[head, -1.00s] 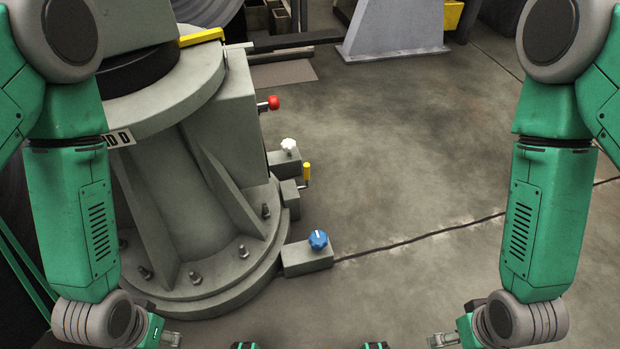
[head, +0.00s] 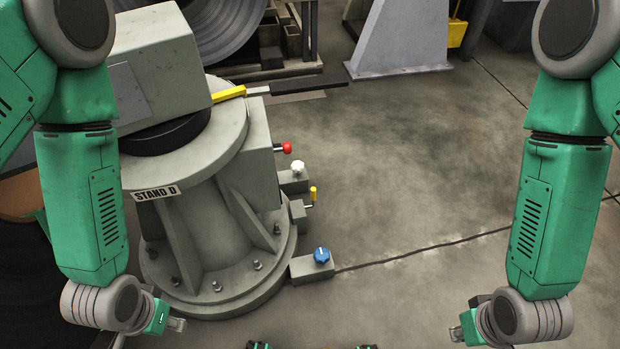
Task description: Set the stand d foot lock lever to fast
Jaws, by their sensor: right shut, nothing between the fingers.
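The stand labelled STAND D (head: 157,194) is a grey machine pedestal on a round bolted base, at the left of the head view. On its right side are a red-knobbed lever (head: 286,148), a white knob (head: 298,167), a small upright yellow handle (head: 313,194) and a blue knob (head: 321,255) on a low block. A yellow bar (head: 229,95) sticks out near the top. No marking shows which is the foot lock lever. My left gripper (head: 177,325) is low, in front of the base; its finger opening is unclear. My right gripper (head: 457,334) is shut and empty, over floor.
Open concrete floor (head: 430,190) lies right of the stand, with a dark crack running across it. A grey sloped pedestal (head: 405,40) stands at the back. A large coil (head: 210,30) and dark beams lie behind the stand.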

